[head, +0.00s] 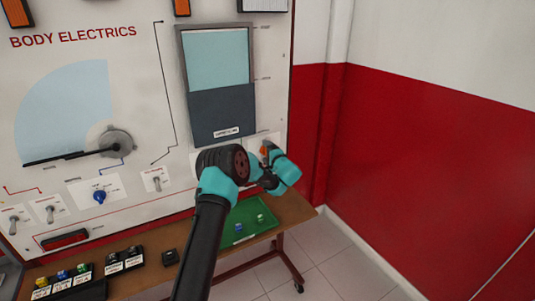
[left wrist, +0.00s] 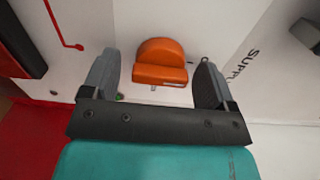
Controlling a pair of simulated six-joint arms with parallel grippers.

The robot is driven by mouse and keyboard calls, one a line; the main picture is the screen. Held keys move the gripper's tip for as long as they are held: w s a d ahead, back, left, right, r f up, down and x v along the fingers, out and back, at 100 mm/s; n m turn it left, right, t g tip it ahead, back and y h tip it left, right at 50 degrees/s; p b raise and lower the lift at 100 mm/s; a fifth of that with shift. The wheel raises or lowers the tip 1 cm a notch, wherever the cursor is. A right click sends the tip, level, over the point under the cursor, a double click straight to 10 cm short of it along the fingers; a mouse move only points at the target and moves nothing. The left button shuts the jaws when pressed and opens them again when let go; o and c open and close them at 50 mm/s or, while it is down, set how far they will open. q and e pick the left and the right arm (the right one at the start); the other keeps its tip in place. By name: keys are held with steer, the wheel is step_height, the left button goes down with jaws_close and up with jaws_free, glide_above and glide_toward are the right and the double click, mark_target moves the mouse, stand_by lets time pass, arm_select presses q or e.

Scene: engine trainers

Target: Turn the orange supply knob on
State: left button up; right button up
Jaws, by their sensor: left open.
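The orange supply knob (left wrist: 160,65) is on the white panel in the left wrist view. It has a round base with a raised grip bar, and part of the word "SUPPLY" is printed to its right. My left gripper (left wrist: 158,82) is open, with one finger on each side of the knob and gaps showing between fingers and knob. In the head view my left gripper (head: 268,155) is at the panel's lower right, and only a sliver of orange shows there, mostly hidden by the gripper. My right gripper is not in view.
The "BODY ELECTRICS" panel (head: 140,110) carries a dial, a screen (head: 217,65), a blue knob (head: 99,197) and several toggle switches. Below it is a wooden shelf (head: 290,208) with a green tray (head: 250,223) and small connectors. A red and white wall (head: 430,140) stands at right.

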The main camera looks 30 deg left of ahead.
arm_select(q)
steer(key=shift+c, duration=0.2)
steer(key=c, duration=0.9)
steer(key=shift+m, duration=0.4)
steer(key=m, duration=0.8)
steer(key=shift+m, duration=0.3)
steer(key=m, duration=0.4)
steer(key=shift+m, duration=0.3)
steer(key=m, duration=0.4)
